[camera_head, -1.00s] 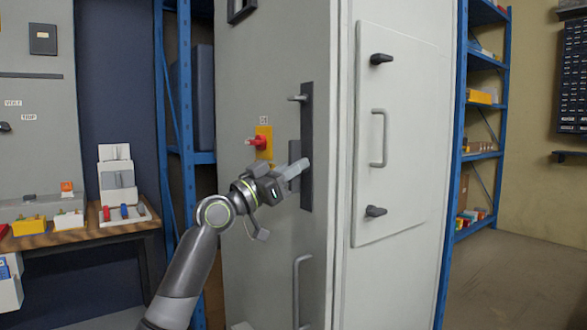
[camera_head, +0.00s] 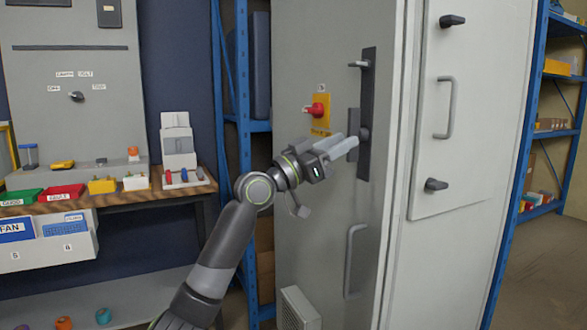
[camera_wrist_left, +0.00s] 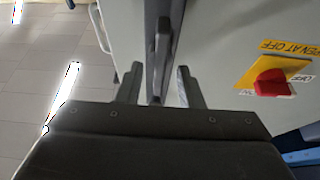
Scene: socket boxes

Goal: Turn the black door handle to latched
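A tall dark plate (camera_head: 367,95) is fixed on the grey cabinet door, with a short grey lever (camera_head: 358,64) near its top and a dark round hub (camera_head: 364,135) lower down. My left gripper (camera_head: 345,147) is in front of the plate's lower half, its pale fingers pointing at it. In the left wrist view a dark handle (camera_wrist_left: 163,45) stands just beyond and between the two fingertips of my left gripper (camera_wrist_left: 160,82), which are spread apart. The fingers do not close on it; contact is unclear. My right gripper is out of view.
A red switch (camera_head: 317,110) on a yellow plate is left of the dark plate. A grey pull handle (camera_head: 352,260) is below. A workbench (camera_head: 120,197) with bins stands at left.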

